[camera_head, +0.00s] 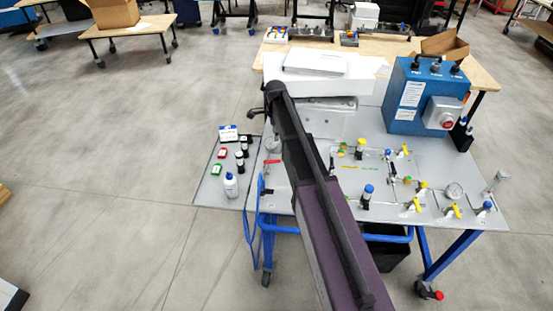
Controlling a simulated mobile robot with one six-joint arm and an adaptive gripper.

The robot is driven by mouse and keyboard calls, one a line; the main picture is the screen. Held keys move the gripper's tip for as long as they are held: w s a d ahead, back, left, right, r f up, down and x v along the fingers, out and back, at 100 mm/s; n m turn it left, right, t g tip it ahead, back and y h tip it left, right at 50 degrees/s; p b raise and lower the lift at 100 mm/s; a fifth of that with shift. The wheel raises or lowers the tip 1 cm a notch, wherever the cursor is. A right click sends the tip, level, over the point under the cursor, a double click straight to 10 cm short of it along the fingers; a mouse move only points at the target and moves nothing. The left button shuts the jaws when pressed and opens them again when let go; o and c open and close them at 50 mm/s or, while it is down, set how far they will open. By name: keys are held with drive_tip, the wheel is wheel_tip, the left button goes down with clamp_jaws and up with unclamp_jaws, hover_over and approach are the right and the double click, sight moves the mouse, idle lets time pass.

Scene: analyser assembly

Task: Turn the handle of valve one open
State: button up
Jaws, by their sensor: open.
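The panel (330,208) on a blue-framed cart carries thin tubing and several small valves. Yellow handles show at the right: an upper one (405,150), a middle one (421,190) and a lower one (454,210). A red handle (272,161) shows at the panel's left. I cannot read any label, so I cannot tell which is valve one or how its handle stands. My arm crosses the panel from the bottom centre to the upper left. It covers part of the panel's middle. My gripper's fingers do not show.
A blue box (420,98) with a red button stands at the panel's back right. A pressure gauge (453,190) sits at the right. A side shelf (207,189) holds a white bottle (231,185) and small vials. Open floor lies left of the cart.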

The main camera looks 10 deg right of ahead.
sight(276, 161)
drive_tip(key=shift+f, duration=0.2)
idle(0.3)
wheel_tip(276, 161, down, 13)
drive_tip(key=b, duration=1.3)
drive_tip(key=shift+f+b, duration=0.2)
drive_tip(key=shift+b, duration=0.2)
clamp_jaws()
